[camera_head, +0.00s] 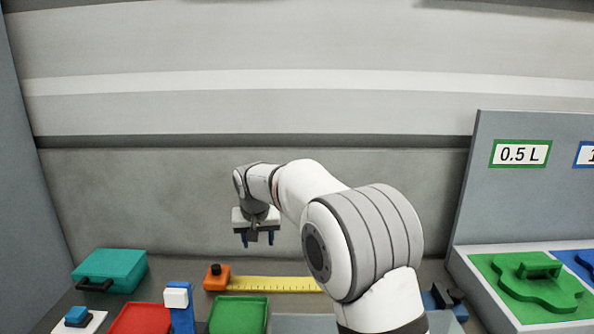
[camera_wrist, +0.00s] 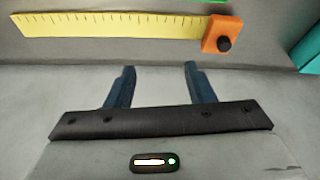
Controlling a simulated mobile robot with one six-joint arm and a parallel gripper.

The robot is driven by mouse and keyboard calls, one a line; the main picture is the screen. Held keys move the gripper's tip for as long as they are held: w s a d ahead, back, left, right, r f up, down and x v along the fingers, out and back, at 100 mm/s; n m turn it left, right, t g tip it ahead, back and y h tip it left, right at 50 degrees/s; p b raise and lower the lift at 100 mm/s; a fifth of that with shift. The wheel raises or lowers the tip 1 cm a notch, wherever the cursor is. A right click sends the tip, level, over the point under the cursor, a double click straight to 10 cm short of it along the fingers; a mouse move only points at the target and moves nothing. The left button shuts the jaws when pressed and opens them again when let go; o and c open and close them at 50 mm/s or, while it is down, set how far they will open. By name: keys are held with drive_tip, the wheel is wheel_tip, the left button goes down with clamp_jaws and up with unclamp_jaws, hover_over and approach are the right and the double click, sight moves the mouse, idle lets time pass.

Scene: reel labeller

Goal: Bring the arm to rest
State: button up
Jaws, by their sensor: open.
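My arm reaches out over the worktop in the head view, bent at the elbow, with its white and grey links in the foreground. My gripper (camera_head: 257,240) hangs pointing down above the back of the worktop, left of the picture's middle. In the wrist view my gripper (camera_wrist: 158,68) shows two dark blue fingers standing apart with nothing between them. It is open and empty. The yellow tape measure (camera_wrist: 110,24) with its orange body (camera_wrist: 221,35) lies beyond the fingertips, apart from them.
A teal case (camera_head: 112,268), a red tray (camera_head: 141,319), a green tray (camera_head: 239,315) and a blue post with a white top (camera_head: 177,298) stand at the front left. A green panel (camera_head: 526,285) lies at right under a "0.5 L" label (camera_head: 520,153). A wall closes the back.

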drive_tip(key=s+d+r, duration=0.4)
drive_tip(key=s+d, duration=1.1)
drive_tip(key=d, duration=0.2)
drive_tip(key=s+d+f, duration=0.2)
drive_tip(key=s+d, duration=0.1)
drive_tip(key=s, duration=0.3)
drive_tip(key=s+d+f+m, duration=0.1)
drive_tip(key=s+d, duration=0.1)
drive_tip(key=s, duration=0.5)
drive_tip(key=s+d+f+g, duration=0.1)
drive_tip(key=s+d+f, duration=0.1)
drive_tip(key=s, duration=0.5)
drive_tip(key=shift+s+d+f+m, duration=0.25)
drive_tip(key=shift+d+f+m, duration=0.1)
drive_tip(key=shift+d, duration=0.5)
drive_tip(key=shift+c, duration=0.3)
drive_tip(key=shift+c, duration=0.7)
drive_tip(key=shift+s, duration=0.1)
drive_tip(key=shift+c, duration=0.4)
